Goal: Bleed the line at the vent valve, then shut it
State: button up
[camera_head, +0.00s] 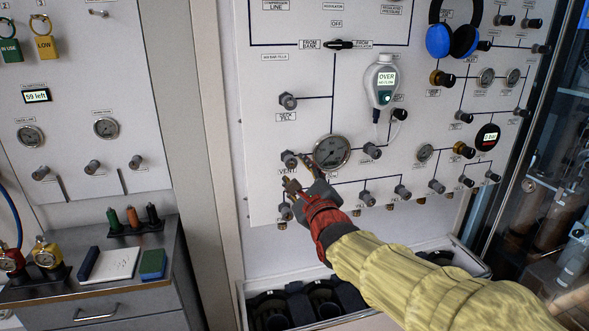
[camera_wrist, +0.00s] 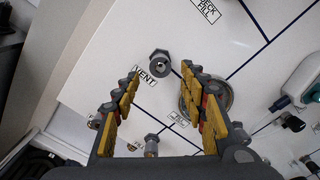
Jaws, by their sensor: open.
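The vent valve (camera_head: 289,159) is a grey knob on the white panel, left of a large round gauge (camera_head: 331,151). In the wrist view, the vent valve (camera_wrist: 160,62) shows just beyond the fingertips, with its VENT label beside it. My gripper (camera_head: 299,173) is in front of the panel, just below and right of the knob in the head view. In the wrist view, my gripper (camera_wrist: 161,80) is open and empty, with its yellow-padded fingers on either side of the line to the knob. I see no contact with it.
Another knob (camera_head: 288,101) sits above the vent valve, and a row of knobs runs below the gauge. A handheld meter (camera_head: 381,83) reading OVER hangs to the right. A cabinet with tools (camera_head: 110,262) stands at the lower left.

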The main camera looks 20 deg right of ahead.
jog(key=s, duration=0.8)
jog(key=s+f+n+g, duration=0.4)
jog(key=s+f+n, duration=0.1)
jog(key=f+n, duration=0.35)
jog(key=s+f+n+g, duration=0.4)
jog(key=f+n, duration=0.3)
jog(key=n, duration=0.2)
jog(key=s+f+n+g+p, duration=0.2)
jog(key=s+n+g+p, duration=0.25)
jog(key=s+n, duration=0.7)
jog(key=s+r+m+p, duration=0.1)
jog(key=s+r+p, duration=0.1)
jog(key=s+r, duration=0.3)
jog(key=shift+s+r+m, duration=0.3)
jog(key=shift+s+m, duration=0.1)
jog(key=shift+s, duration=0.35)
jog(key=shift+a, duration=0.1)
